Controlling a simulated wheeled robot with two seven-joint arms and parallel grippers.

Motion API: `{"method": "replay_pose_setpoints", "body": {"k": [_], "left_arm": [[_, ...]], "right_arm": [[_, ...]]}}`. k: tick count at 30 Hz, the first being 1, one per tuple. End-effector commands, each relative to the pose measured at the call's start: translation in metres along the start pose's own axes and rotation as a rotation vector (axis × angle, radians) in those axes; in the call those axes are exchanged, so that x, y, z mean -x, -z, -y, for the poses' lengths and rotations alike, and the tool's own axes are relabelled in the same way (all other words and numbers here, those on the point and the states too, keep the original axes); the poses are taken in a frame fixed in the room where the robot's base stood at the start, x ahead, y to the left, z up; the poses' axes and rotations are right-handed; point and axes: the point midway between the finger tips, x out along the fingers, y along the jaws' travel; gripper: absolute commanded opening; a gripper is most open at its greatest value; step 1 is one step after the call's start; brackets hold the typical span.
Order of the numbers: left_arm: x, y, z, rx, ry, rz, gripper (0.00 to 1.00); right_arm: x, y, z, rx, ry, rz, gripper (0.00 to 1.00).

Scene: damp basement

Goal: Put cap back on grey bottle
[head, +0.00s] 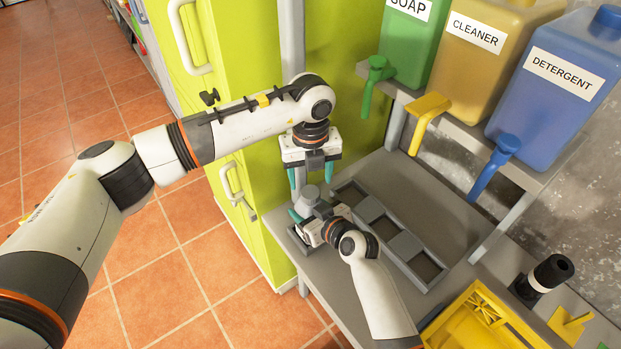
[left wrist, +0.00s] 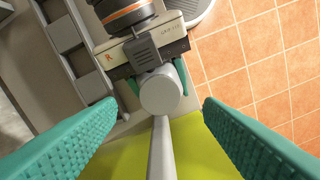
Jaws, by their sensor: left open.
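My left gripper (head: 311,180) points down, open and empty, just above a small grey bottle (head: 309,195). In the left wrist view, the grey bottle (left wrist: 160,92) shows from above as a pale round top, ahead of the left fingertips (left wrist: 158,108) and between the right gripper's fingers. My right gripper (head: 306,212) comes in sideways from the lower right and appears shut on the bottle, holding it upright. I cannot tell whether the round top is the cap or the bottle itself. No separate cap is visible.
A dark rack (head: 404,245) with square compartments lies on the grey table (head: 425,195). Soap (head: 410,42), cleaner (head: 470,65) and detergent (head: 545,100) dispensers stand on the shelf behind. A yellow crate (head: 462,318) is at lower right. A lime-green cabinet (head: 245,90) stands close on the left.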

Motion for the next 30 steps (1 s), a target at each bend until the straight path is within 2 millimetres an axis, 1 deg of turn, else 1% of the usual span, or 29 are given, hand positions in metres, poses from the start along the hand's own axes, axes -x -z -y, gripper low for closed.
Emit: {"method": "replay_pose_setpoints", "body": {"k": [2,7,14,17,20,22,30], "left_arm": [[0.0,0.0,0.0,0.0,0.0,0.0,0.61],[-0.001,0.0,0.0,0.0,0.0,0.0,0.87],[-0.001,0.0,0.0,0.0,0.0,0.0,0.87],[0.003,0.0,0.0,0.0,-0.001,0.0,0.87],[0.013,0.0,-0.001,-0.001,-0.003,-0.001,0.87],[0.025,0.001,-0.001,-0.001,-0.002,-0.003,0.87],[0.083,0.001,-0.001,0.0,-0.002,-0.003,0.87]], "right_arm": [[0.0,-0.001,0.0,0.0,0.0,0.001,0.0],[0.0,-0.001,0.0,0.0,0.0,0.001,0.0],[0.0,-0.001,0.0,0.0,0.0,0.001,0.0],[0.0,-0.001,0.0,0.0,0.0,0.001,0.0],[0.0,-0.001,0.0,0.0,0.0,0.001,0.0],[0.0,-0.001,0.0,0.0,0.0,0.001,0.0],[0.0,-0.001,0.0,0.0,0.0,0.001,0.0]]}}
